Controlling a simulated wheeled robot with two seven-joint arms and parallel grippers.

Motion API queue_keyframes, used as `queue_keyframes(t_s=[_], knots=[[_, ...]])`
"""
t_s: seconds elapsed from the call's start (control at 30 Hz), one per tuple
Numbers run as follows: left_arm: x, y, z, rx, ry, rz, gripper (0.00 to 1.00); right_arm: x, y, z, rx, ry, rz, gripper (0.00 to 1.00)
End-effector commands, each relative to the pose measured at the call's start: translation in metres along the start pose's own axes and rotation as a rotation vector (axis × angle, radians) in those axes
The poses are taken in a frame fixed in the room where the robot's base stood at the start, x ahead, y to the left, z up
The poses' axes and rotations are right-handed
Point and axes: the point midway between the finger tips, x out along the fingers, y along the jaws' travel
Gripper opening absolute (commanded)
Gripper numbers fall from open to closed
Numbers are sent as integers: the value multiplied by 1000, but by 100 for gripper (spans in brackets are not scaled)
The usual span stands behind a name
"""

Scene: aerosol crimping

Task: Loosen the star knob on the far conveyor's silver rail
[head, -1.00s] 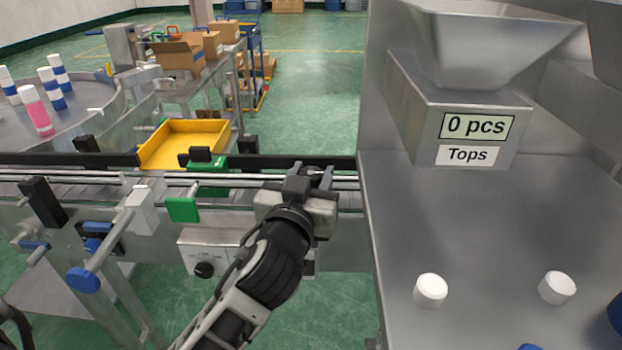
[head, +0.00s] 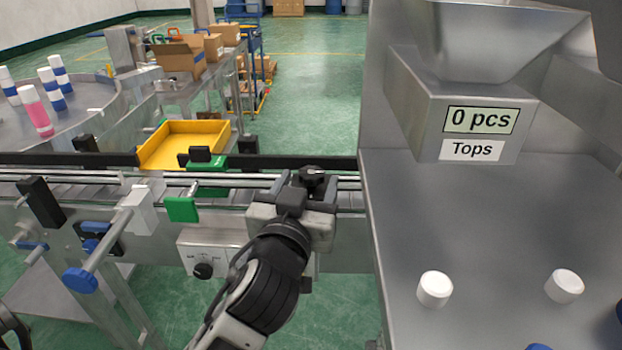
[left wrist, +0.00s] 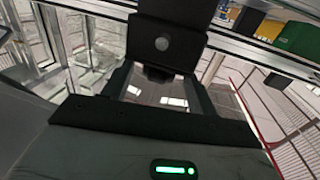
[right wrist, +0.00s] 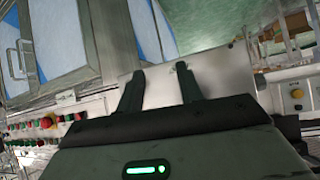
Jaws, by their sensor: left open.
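The black star knob (head: 313,178) sits on the near conveyor-side silver rail (head: 345,184) in the head view, at the tips of my left gripper (head: 303,186). My left gripper is open, its fingers close to the knob; contact cannot be told. In the left wrist view a black block with a grey round spot (left wrist: 163,42) stands ahead of the fingers; I cannot tell whether it belongs to the knob. My right gripper (right wrist: 160,85) is open and empty in the right wrist view, with a grey metal surface beyond it; it is out of the head view.
Green clamps (head: 182,209) and a blue knob (head: 80,280) are on the conveyor to the left. A yellow tray (head: 185,145) is behind it. The steel hopper table (head: 470,225) with white caps (head: 434,289) stands on the right, close to my left gripper.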

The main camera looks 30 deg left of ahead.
Motion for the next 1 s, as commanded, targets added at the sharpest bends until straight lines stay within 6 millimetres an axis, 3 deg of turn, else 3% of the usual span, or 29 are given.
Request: queue_keyframes(t_s=[0.1, 0.3, 0.87, 1.0], knots=[[-22, 0, 4, -3, -4, 1, 58, 3, 0, 4, 0, 4, -2, 36], [-43, 0, 1, 0, -1, 1, 58, 2, -1, -2, -3, 13, -5, 36], [-45, 0, 1, 1, -2, 0, 58, 1, -2, 1, -5, 6, -7, 36], [-47, -5, 22, 20, -92, -7, 58, 1, -2, 1, -5, 5, -7, 36]])
